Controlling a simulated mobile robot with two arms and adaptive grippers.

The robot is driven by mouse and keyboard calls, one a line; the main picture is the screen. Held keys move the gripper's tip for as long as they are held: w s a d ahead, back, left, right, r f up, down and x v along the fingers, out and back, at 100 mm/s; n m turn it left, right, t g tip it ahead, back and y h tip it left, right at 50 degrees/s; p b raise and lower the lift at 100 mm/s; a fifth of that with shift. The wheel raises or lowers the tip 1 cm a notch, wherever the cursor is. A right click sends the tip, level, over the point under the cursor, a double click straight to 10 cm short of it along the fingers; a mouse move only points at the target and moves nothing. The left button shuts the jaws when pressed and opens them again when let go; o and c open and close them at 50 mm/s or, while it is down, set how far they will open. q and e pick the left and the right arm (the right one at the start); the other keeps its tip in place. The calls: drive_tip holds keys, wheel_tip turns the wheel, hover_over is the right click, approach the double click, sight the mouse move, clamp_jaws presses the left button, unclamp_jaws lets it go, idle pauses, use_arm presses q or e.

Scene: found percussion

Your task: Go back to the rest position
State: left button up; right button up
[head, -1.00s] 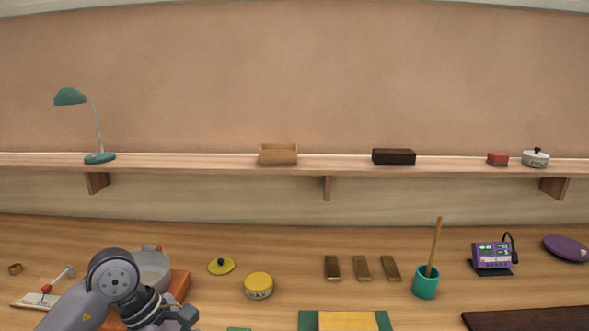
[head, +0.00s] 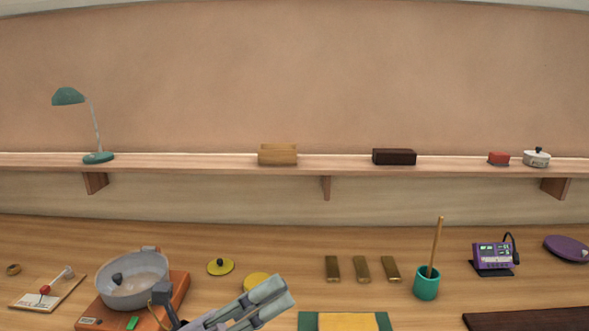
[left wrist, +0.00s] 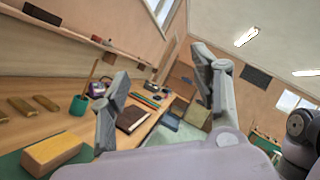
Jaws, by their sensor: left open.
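My left gripper (head: 270,299) is at the bottom of the head view, in front of the bench, and it partly covers a yellow tin (head: 256,281). In the left wrist view its two fingers (left wrist: 162,88) stand wide apart with nothing between them. The gripper appears raised above the bench top. My right gripper does not show in the head view.
A grey pan (head: 133,280) sits on an orange-brown base (head: 179,291) left of my gripper. Several small brass bars (head: 362,269), a teal cup with a stick (head: 426,284) and a purple device (head: 493,257) stand right. A wooden shelf (head: 220,166) runs behind.

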use_arm(q)
drive_tip(key=w+a+f+n+t+y, duration=0.3)
drive_tip(key=a+n+t+y, duration=0.45)
drive_tip(key=n, duration=0.45)
drive_tip(key=w+a+f+n+t+y, duration=0.25)
drive_tip(key=a+n+t+y, duration=0.35)
drive_tip(key=n+y, duration=0.45)
drive_tip(key=s+a+f+n+g+y, duration=0.2)
drive_tip(key=a+f+n+g, duration=0.1)
drive_tip(key=f+n, duration=0.35)
drive_tip(key=s+a+f+n+g+y, duration=0.1)
drive_tip(key=a+f+n+g+y, duration=0.15)
drive_tip(key=f+n+g, duration=0.4)
drive_tip(key=s+d+f+n+g+h, duration=0.3)
drive_tip(key=s+f+g, duration=0.6)
drive_tip(key=s+f, duration=1.1)
wheel_tip(320, 180, down, 24)
drive_tip(key=s+a+g+y, duration=0.1)
drive_tip(key=s, duration=0.2)
drive_tip(key=s+a+f+g, duration=0.1)
drive_tip(key=s+a+f, duration=0.2)
drive_tip(key=s+f, duration=1.3)
